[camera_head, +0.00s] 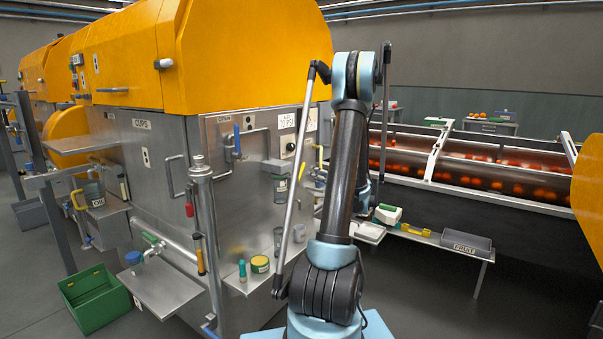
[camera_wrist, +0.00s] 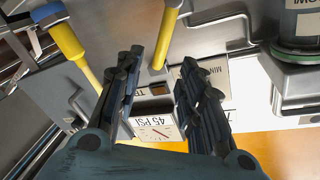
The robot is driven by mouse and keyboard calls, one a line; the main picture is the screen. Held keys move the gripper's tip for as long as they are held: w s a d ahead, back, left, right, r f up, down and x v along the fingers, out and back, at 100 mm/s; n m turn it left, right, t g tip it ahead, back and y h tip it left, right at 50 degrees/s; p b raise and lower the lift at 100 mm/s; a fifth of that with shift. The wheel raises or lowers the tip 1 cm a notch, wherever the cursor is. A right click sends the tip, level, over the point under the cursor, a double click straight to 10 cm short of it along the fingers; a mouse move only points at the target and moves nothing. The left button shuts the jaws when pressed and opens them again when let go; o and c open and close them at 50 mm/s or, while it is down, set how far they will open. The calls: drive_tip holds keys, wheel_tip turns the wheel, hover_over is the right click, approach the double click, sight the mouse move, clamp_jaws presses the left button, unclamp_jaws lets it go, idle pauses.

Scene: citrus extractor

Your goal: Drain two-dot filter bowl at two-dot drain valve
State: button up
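My gripper (camera_wrist: 160,85) is open and empty in the wrist view. Its two dark fingers stand apart in front of a steel panel, with a gauge marked 45 PSI (camera_wrist: 152,130) showing between them. Yellow handles (camera_wrist: 66,40) rise beside the left finger. A dark bowl with a green ring (camera_wrist: 297,45) sits in a steel holder at the upper right, clear of the fingers. In the head view, clear bowls hang on the machine front (camera_head: 280,190) and at the left side (camera_head: 94,192). I cannot tell which bowl or valve carries two dots. My arm hides my gripper there.
A steel shelf holds a teal bottle (camera_head: 242,270) and a yellow-green tin (camera_head: 260,264). A green crate (camera_head: 95,297) stands on the floor at left. Floor at lower right is clear.

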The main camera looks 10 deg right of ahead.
sight(302, 169)
drive_tip(key=x, duration=1)
clamp_jaws()
